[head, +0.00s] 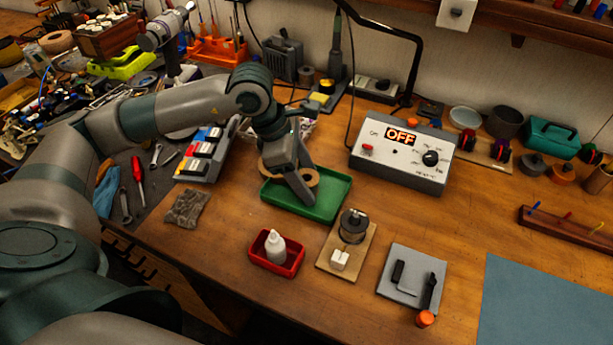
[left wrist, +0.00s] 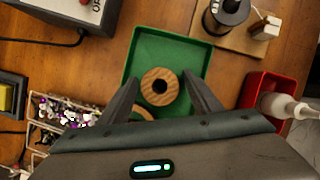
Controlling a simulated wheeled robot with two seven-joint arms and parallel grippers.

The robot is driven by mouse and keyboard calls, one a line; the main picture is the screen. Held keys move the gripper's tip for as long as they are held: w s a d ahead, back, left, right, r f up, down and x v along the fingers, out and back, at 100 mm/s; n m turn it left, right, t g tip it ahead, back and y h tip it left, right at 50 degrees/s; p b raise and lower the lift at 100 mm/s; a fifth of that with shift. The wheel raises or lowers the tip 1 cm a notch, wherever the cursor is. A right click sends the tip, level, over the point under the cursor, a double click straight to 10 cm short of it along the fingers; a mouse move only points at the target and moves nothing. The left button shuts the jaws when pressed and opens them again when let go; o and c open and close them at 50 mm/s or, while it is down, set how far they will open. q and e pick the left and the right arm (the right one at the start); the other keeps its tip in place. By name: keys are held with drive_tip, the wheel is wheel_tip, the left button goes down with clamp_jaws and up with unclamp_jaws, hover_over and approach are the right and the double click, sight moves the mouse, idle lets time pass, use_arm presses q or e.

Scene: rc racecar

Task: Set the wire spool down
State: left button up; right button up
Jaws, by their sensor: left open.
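The wire spool, with a round wooden flange around a dark centre hole, is in the green tray (head: 330,203) and partly hidden by my gripper in the head view. It shows clearly in the left wrist view (left wrist: 171,87), over the green tray floor (left wrist: 143,49). My left gripper (head: 308,199) is above the tray with its fingers pointing down. In the left wrist view my left gripper (left wrist: 161,78) is open, one finger on each side of the spool, with visible gaps. Another curved wooden edge shows beside the left finger. My right gripper is not in view.
A red tray with a white bottle (head: 276,247) stands in front of the green tray. A wooden board with a dark spool (head: 352,226) is to its right. A control box reading OFF (head: 401,160) stands behind. Bare wood lies around the trays.

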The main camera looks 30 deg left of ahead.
use_arm(q)
drive_tip(key=shift+b+v, duration=0.4)
drive_tip(key=shift+v, duration=0.75)
drive_tip(key=b+v, duration=0.1)
drive_tip(key=v, duration=0.8)
drive_tip(key=shift+r+b, duration=0.3)
drive_tip(key=shift+r, duration=0.1)
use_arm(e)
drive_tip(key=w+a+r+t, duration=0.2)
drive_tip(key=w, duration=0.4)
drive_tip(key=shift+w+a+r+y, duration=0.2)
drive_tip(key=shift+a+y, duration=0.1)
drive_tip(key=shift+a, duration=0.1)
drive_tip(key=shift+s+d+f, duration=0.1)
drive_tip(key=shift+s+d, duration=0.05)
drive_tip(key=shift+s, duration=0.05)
